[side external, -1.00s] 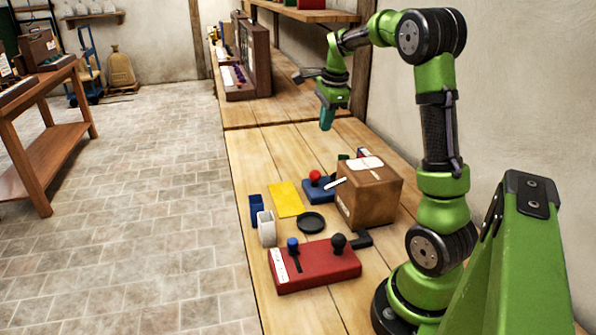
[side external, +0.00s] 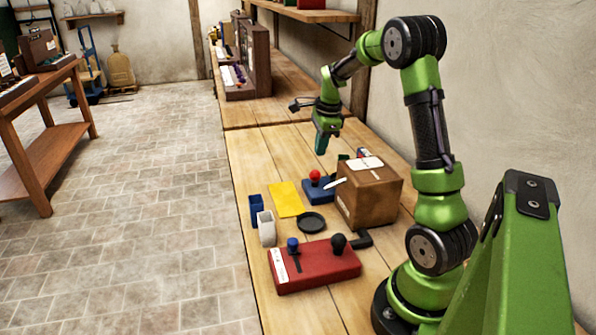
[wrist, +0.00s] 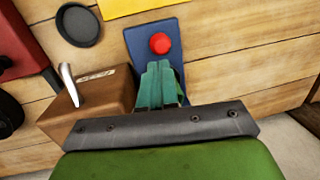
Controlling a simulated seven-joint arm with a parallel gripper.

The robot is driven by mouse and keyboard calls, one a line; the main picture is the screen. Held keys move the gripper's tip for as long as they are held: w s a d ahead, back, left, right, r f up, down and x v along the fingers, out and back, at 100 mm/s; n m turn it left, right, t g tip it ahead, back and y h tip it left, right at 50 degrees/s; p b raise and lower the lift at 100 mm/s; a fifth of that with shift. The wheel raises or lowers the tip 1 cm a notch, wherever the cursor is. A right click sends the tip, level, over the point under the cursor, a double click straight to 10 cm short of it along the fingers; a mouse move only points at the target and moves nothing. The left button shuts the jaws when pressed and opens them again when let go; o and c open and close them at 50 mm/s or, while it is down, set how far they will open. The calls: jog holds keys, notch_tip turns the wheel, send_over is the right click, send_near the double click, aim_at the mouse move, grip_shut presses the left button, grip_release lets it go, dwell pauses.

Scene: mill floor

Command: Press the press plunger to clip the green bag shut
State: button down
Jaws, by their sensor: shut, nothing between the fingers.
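A red ball knob (side external: 315,175) sits on a small blue base (side external: 318,194), beside the brown box; I take it for the press plunger. In the wrist view the red knob (wrist: 160,43) stands on the blue plate (wrist: 136,40), just beyond my fingertips. My gripper (side external: 321,150) is shut and empty, pointing down above and slightly behind the knob, apart from it. Its teal fingers (wrist: 156,68) cover part of the blue plate in the wrist view. A small green piece (side external: 343,157) shows behind the box; I cannot tell whether it is the bag.
A brown box (side external: 372,198) with a light lever stands right of the blue base. A yellow sheet (side external: 285,199), a black dish (side external: 311,222), blue and white cups, and a red panel (side external: 315,270) with blue and black knobs lie nearer the camera. A wall runs along the right.

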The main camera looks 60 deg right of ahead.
aim_at(317, 172)
jog(key=f, duration=0.4)
jog(key=w+f, duration=0.1)
jog(key=f, duration=0.1)
jog(key=shift+d, duration=0.15)
jog(key=shift+f, duration=0.1)
jog(key=shift+f, duration=1)
notch_tip(317, 172, up, 14)
jog(key=s, duration=0.2)
jog(key=shift+a+r, duration=0.2)
jog(key=shift+a, duration=0.1)
jog(key=shift+s, duration=0.1)
